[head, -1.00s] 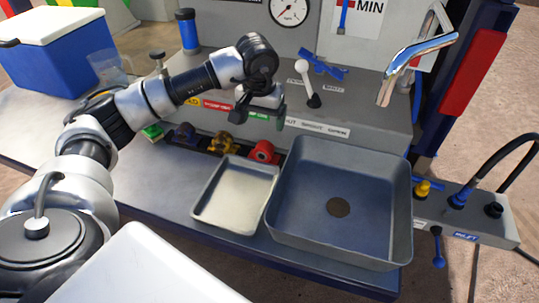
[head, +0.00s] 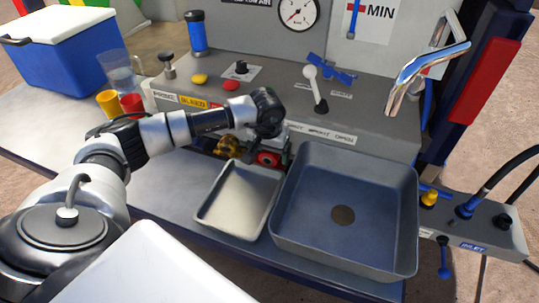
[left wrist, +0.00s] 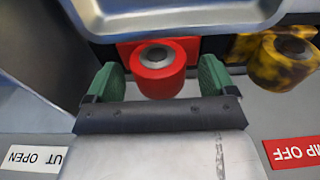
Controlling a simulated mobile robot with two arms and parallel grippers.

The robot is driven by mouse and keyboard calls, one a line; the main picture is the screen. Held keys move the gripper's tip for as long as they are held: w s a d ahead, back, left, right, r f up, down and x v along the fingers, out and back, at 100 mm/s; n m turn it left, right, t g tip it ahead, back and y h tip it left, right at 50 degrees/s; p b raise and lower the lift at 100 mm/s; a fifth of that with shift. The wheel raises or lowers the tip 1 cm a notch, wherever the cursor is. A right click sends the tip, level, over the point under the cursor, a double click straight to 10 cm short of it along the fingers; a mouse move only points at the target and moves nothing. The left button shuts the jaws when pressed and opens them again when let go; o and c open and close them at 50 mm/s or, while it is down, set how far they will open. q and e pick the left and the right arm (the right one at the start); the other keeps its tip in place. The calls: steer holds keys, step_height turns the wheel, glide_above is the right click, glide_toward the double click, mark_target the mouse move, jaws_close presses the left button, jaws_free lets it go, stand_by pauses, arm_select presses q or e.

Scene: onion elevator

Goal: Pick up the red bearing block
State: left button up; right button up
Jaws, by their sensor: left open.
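The red bearing block (left wrist: 158,68) is a red ring with a grey bore, in front of a red backing in the left wrist view. In the head view the red block (head: 267,159) shows just below my left gripper (head: 272,150), partly covered by it. In the left wrist view my left gripper (left wrist: 157,84) is open, with one green finger on each side of the red block. Gaps show between the fingers and the block. My right gripper is not in view.
A yellow-and-black mottled block (left wrist: 277,58) sits beside the red one, also in the head view (head: 228,145). A shallow tray (head: 237,198) and a deep grey sink (head: 400,215) lie in front. A panel with labels and a white-knobbed lever (head: 315,88) stands behind.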

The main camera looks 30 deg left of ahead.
arm_select(q)
steer(key=shift+w+f, duration=0.1)
steer(key=shift+f, duration=0.25)
steer(key=c, duration=1.1)
steer(key=shift+r, duration=0.1)
steer(key=shift+c, duration=0.9)
steer(key=shift+r, duration=0.15)
